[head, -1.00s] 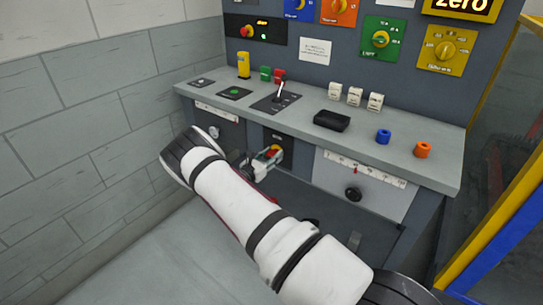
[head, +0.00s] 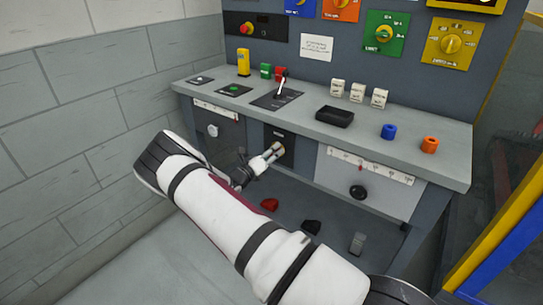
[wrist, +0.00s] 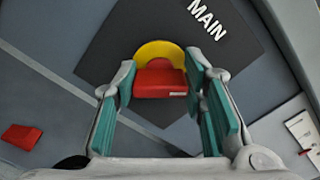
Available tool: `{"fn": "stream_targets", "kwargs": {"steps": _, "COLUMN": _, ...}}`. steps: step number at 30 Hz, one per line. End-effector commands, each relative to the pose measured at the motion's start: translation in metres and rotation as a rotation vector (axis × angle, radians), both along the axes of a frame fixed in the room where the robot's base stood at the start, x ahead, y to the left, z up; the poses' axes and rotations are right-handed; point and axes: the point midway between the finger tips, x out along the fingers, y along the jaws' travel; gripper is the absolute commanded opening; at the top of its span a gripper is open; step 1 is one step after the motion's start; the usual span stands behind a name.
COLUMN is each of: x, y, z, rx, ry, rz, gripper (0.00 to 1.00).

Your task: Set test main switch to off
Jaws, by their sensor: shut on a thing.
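The main switch is a red handle (wrist: 160,80) on a yellow disc (wrist: 160,52), set on a dark plate (wrist: 110,45) lettered MAIN in the wrist view. My gripper (wrist: 161,82) has its teal finger pads on either side of the red handle and is shut on it. In the head view my gripper (head: 274,151) meets the dark plate (head: 288,158) on the front of the console, below the lever. The gripper hides most of the switch there, so its setting is hard to tell.
The console top (head: 240,105) overhangs the switch and carries a lever (head: 281,84), white rockers (head: 357,92) and a black tray (head: 334,117). Red (head: 269,204), black (head: 311,227) and grey (head: 357,243) pedals lie below. A brick wall (head: 60,130) stands at left.

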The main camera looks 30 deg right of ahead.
Motion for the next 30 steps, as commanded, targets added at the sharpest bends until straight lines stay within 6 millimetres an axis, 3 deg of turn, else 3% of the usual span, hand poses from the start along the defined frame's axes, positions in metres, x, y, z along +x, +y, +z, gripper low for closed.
{"fn": "stream_targets", "kwargs": {"steps": 18, "x": 0.0012, "y": 0.0010, "z": -0.0040, "rx": -0.191, "ry": 0.535, "rz": 0.001, "gripper": 0.10}}
{"fn": "stream_targets", "kwargs": {"steps": 30, "x": 0.0014, "y": 0.0011, "z": -0.0042, "rx": -0.268, "ry": 0.743, "rz": 0.001, "gripper": 0.10}}
